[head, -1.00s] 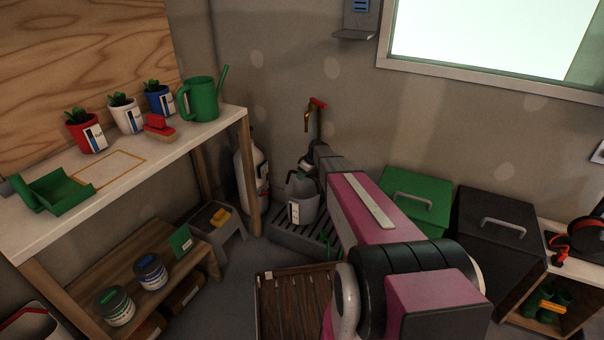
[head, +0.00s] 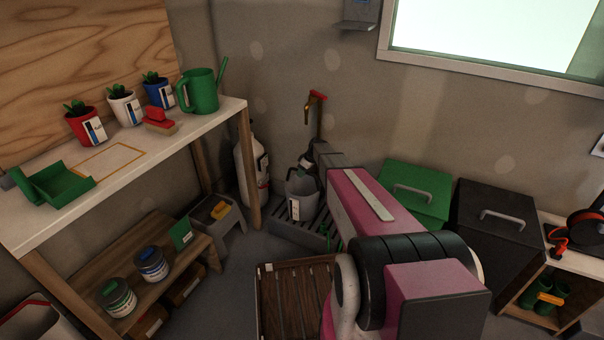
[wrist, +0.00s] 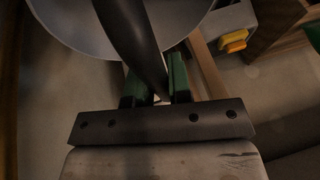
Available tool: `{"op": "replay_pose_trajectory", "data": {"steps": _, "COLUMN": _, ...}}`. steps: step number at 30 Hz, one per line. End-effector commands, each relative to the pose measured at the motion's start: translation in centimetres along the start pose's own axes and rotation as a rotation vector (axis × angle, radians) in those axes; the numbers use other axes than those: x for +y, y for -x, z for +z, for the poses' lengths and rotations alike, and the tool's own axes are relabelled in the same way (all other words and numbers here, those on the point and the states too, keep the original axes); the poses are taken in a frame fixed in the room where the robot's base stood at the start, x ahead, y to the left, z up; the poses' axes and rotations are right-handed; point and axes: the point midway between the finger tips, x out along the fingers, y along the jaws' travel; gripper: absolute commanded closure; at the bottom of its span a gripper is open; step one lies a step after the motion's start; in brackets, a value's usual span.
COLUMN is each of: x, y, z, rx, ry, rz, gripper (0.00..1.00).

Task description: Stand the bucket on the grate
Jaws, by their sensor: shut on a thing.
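The grey bucket (head: 301,205) with a white label is upright at the back, over the dark slatted grate (head: 284,233) by the wall. I cannot tell whether its base touches the slats. In the wrist view the bucket's round pale rim (wrist: 75,40) fills the top. My gripper (wrist: 162,85) has green fingers on both sides of the bucket's dark curved handle (wrist: 132,40) and is shut on it. In the head view my arm hides the right part of the grate and most of my gripper.
A red-handled tap (head: 314,105) is above the grate. A white jug (head: 247,165) and the workbench leg are close on the left. A wooden slatted board (head: 290,300) lies in front. Green (head: 420,190) and black (head: 495,215) bins stand to the right.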

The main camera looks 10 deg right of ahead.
Motion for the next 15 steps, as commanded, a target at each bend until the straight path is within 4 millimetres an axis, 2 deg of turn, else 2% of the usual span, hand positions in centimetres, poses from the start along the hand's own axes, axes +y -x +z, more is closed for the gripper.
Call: {"op": "replay_pose_trajectory", "data": {"steps": 15, "x": 0.13, "y": -0.54, "z": 0.18, "rx": 0.002, "ry": 0.0, "rz": 0.0, "gripper": 1.0}}
